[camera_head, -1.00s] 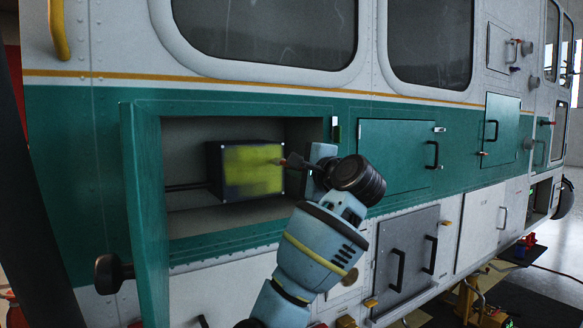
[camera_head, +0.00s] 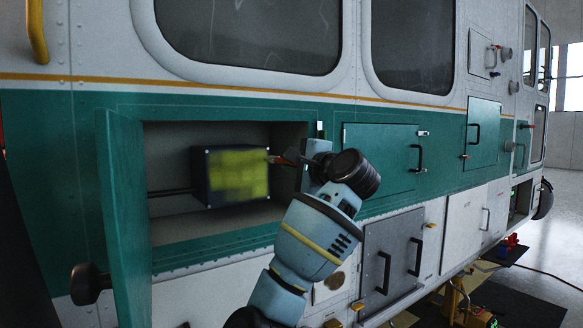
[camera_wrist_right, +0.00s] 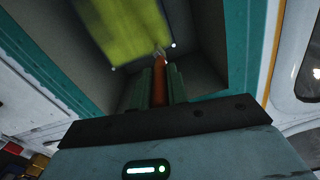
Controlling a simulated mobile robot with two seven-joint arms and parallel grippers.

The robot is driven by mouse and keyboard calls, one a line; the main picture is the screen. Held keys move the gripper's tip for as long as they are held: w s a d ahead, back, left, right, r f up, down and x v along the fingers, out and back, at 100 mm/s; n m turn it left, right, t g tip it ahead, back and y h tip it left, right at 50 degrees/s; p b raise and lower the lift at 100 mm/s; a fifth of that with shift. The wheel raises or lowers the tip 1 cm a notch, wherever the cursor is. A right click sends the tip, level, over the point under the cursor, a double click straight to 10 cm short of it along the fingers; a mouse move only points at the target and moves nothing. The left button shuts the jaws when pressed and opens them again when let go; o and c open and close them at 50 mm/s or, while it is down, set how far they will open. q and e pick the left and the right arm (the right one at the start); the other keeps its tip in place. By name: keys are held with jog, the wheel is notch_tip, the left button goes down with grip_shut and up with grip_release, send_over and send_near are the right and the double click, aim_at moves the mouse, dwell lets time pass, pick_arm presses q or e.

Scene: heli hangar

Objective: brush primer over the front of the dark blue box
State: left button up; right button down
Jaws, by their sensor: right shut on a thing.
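The dark blue box (camera_head: 200,180) sits inside an open bay in the green side of the helicopter. Yellow-green primer covers most of its front, with darker edges and corners showing; the coated front also fills the top of the wrist view (camera_wrist_right: 125,28). My right gripper (camera_head: 298,160) is at the right edge of the box front. It is shut on a brush with a reddish-brown handle (camera_wrist_right: 160,82). The brush tip is at or close to the right edge of the front; contact is hard to tell. My left gripper is not in view.
The bay's open door (camera_head: 124,215) stands out on the left, with a black knob (camera_head: 88,283) near it. A closed green panel (camera_head: 382,165) and a grey panel (camera_head: 390,260) lie right of my arm.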

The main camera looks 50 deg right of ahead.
jog(key=shift+a, duration=0.1)
jog(key=shift+w+a, duration=0.3)
jog(key=shift+a, duration=0.6)
jog(key=shift+w+a, duration=0.25)
jog(key=shift+a, duration=0.65)
jog(key=shift+a, duration=0.1)
jog(key=shift+w+a, duration=0.35)
jog(key=shift+a, duration=0.55)
jog(key=shift+w+a, duration=0.3)
jog(key=shift+a, duration=0.55)
jog(key=shift+w+a, duration=0.3)
jog(key=shift+a, duration=0.65)
jog(key=shift+w+a, duration=0.3)
jog(key=shift+a, duration=0.65)
jog(key=a, duration=0.2)
jog(key=w+a, duration=0.1)
jog(key=shift+w+a, duration=0.1)
jog(key=shift+a, duration=0.25)
